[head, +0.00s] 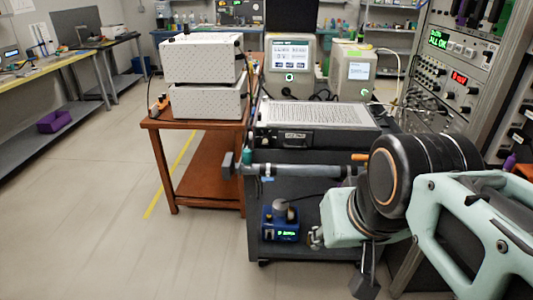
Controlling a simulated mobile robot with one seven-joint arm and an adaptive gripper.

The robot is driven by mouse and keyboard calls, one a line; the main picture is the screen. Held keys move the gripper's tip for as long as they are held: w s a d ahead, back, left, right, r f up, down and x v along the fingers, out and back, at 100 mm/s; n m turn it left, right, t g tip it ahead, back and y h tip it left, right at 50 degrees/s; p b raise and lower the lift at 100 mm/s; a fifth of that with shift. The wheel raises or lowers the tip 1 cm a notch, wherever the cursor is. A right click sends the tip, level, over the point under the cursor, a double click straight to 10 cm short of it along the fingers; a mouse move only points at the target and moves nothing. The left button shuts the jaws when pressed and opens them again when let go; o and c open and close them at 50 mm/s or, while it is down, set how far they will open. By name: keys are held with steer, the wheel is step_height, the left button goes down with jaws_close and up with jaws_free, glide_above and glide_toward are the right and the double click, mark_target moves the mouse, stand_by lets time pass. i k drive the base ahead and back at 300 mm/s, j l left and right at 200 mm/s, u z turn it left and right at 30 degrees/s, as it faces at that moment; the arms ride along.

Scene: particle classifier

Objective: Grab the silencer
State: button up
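I cannot single out the silencer with certainty. A small grey rounded piece (279,206) sits on top of a blue device (281,226) with a green display, on the lower shelf of the black cart. It may be the silencer. My arm comes in from the right, and its black joint hides part of the cart's right side. My gripper (340,256) is low in front of the cart, to the right of the blue device and apart from it in the picture. Its fingers are small and partly hidden, so its opening is unclear.
The black cart carries a wide grey instrument (315,114) on top. A grey bar (305,171) runs along its front edge. A brown table (197,125) with two white boxes stands left. An instrument rack (460,75) stands right. The floor (120,225) at left is clear.

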mark_target(291, 211)
steer(key=k+j+z, duration=0.2)
steer(key=i+j, duration=0.95)
steer(key=j, duration=0.15)
steer(key=i+j+z, duration=0.15)
steer(key=z, duration=0.25)
steer(key=i+j+z, duration=0.1)
steer(key=z, duration=0.25)
steer(key=j, duration=0.1)
